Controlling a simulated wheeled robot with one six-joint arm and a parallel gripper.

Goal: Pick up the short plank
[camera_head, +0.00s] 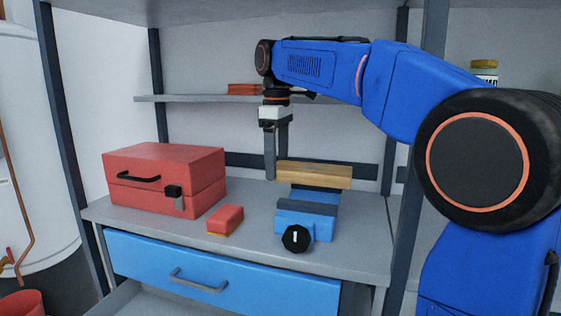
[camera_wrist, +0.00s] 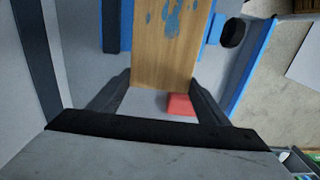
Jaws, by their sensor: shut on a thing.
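The short plank (camera_head: 314,175) is a light wooden board with a few blue paint marks, seen up close in the wrist view (camera_wrist: 165,50). My gripper (camera_head: 272,165) points down at the plank's left end in the head view. In the wrist view its two fingers (camera_wrist: 160,82) lie on either side of the plank's near end, shut on it. The plank lies level over the blue vise (camera_head: 305,222). I cannot tell whether it touches the vise.
A red toolbox (camera_head: 165,178) and a small red block (camera_head: 226,220) stand on the grey workbench (camera_head: 150,218), left of the vise. A shelf (camera_head: 200,98) runs behind, with a dark post (camera_head: 412,190) at the right. A blue drawer (camera_head: 240,283) is below.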

